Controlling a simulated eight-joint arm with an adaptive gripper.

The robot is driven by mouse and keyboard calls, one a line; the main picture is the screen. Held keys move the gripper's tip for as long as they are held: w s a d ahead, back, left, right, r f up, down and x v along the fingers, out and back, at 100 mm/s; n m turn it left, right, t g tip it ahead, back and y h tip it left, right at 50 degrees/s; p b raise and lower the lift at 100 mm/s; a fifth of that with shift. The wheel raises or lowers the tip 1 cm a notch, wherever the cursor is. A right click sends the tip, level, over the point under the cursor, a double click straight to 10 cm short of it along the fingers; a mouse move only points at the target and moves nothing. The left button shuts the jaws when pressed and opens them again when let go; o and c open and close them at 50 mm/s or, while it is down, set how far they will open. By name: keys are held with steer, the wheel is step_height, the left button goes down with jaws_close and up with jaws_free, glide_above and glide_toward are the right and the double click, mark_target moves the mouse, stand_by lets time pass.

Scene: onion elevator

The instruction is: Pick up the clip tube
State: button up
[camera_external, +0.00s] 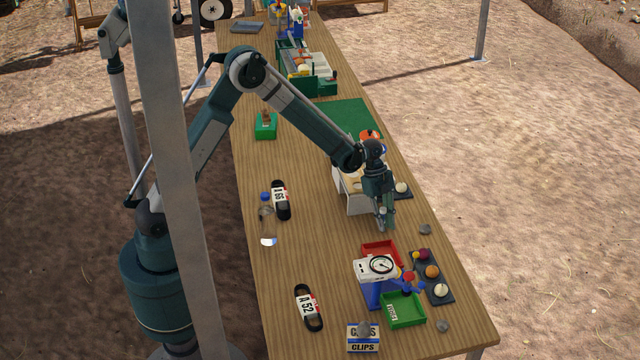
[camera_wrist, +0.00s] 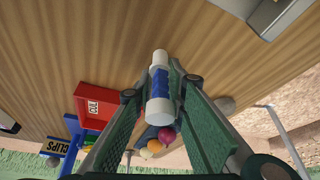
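In the external view my gripper (camera_external: 383,222) points down over the right side of the table, beside a white stand (camera_external: 356,200). There the fingers mostly hide the tube. Whether it is clear of the table is hard to tell.
A white-and-blue dial scale (camera_external: 376,268), a red tray (camera_external: 379,249) and a green tray (camera_external: 404,312) stand nearby. A dark tray (camera_external: 427,268) holds onions at the right edge. A CLIPS box (camera_external: 363,347) is at the front.

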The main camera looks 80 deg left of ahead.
stand_by(0.4)
steer(key=shift+r+p, duration=0.7)
steer(key=shift+r, duration=4.3)
